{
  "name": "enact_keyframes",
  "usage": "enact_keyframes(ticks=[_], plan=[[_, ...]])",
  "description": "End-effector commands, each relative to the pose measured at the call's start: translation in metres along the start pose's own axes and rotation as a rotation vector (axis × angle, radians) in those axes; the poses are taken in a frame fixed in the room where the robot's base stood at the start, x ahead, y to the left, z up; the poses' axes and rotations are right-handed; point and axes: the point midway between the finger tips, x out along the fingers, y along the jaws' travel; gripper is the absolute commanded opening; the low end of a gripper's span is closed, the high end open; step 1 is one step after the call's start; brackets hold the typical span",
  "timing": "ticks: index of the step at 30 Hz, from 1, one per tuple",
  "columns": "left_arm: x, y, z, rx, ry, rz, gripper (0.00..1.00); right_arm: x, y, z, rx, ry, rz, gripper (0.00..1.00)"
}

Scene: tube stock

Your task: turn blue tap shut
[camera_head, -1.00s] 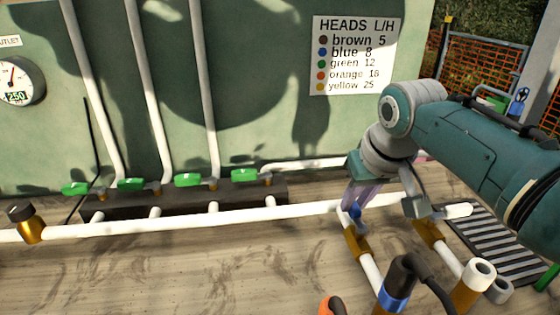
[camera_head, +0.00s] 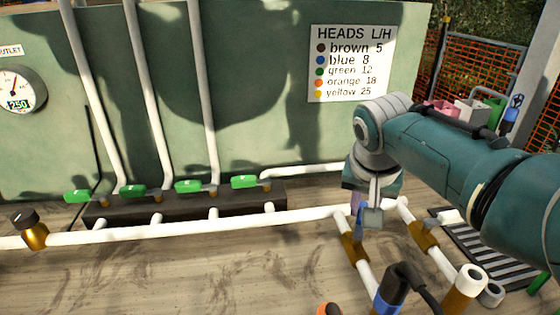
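A small blue tap (camera_head: 358,221) sits on a brass fitting (camera_head: 353,249) in a white pipe branch, right of centre in the head view. My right gripper (camera_head: 366,214) points down at the tap, its fingers right at the handle. The gripper hides much of the handle, and I cannot tell whether the fingers are closed on it. My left gripper is not in view.
Several green-handled taps, one of them here (camera_head: 188,186), line the dark block at the wall. A black sprinkler head with a blue band (camera_head: 389,291) stands in front of the tap. A second brass fitting (camera_head: 425,236) is just to its right. The table at left front is clear.

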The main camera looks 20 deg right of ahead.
Motion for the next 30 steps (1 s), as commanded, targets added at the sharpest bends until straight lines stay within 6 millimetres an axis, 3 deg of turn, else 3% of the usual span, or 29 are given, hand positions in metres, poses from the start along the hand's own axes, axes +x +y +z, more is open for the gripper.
enact_keyframes(ticks=[30], plan=[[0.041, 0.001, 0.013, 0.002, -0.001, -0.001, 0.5, -0.003, 0.028, 0.014, 0.835, -0.001, 0.345, 0.0]])
